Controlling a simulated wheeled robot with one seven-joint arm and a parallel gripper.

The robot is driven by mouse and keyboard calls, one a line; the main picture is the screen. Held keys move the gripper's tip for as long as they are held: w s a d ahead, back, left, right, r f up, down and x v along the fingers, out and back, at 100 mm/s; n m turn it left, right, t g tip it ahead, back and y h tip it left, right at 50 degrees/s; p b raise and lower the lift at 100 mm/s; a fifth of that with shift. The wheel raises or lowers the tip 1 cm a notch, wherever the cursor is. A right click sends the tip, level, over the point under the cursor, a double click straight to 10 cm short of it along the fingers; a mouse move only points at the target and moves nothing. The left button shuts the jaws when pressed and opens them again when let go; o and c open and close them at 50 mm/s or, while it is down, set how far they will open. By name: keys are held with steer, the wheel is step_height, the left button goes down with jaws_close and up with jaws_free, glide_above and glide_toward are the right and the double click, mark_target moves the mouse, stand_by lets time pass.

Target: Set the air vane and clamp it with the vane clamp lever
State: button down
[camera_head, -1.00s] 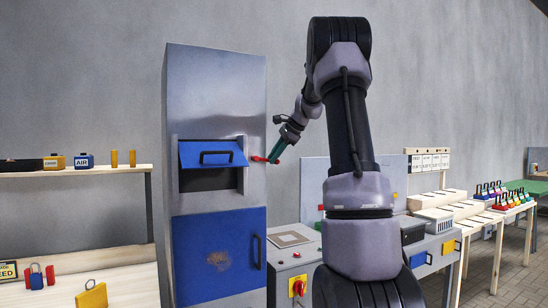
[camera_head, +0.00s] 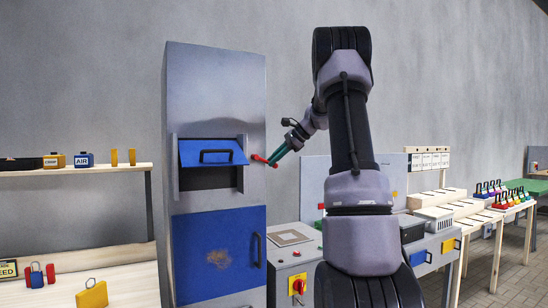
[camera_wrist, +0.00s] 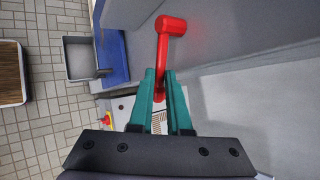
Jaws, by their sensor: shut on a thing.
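A red lever (camera_head: 259,158) sits on the right side of the tall grey cabinet (camera_head: 217,90), beside the blue hatch. My gripper (camera_head: 275,160) has teal fingers shut on the lever's free end. In the wrist view, the red lever (camera_wrist: 166,45) runs from a thick round head down between the fingertips of my gripper (camera_wrist: 161,78). The fingers cover part of its shaft. I cannot pick out the air vane with certainty.
A blue hatch (camera_head: 212,152) with a black handle is tilted out over a dark opening. A blue door (camera_head: 220,255) is below. A grey control box (camera_head: 290,262) with a red and yellow switch stands right of the cabinet. A shelf (camera_head: 110,168) is at left.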

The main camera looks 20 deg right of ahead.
steer(key=shift+s+a+f+m+t+y, duration=0.1)
steer(key=shift+a+f+m+t+y, duration=0.75)
steer(key=shift+y, duration=0.9)
steer(key=shift+w+a+f+m+t+y, duration=0.1)
steer(key=shift+a+f+m+t+y, duration=0.45)
steer(key=shift+f+m+y, duration=0.9)
steer(key=shift+s+a+f+m+t+y, duration=0.1)
steer(key=shift+a+f+m+t+y, duration=0.6)
steer(key=shift+y, duration=1.3)
steer(key=shift+a+r, duration=0.1)
steer(key=shift+a, duration=0.1)
steer(key=c, duration=1.2)
jaws_free()
steer(key=shift+o, duration=0.2)
steer(key=v, duration=1)
steer(key=shift+s+d, duration=0.15)
steer(key=shift+d, duration=0.25)
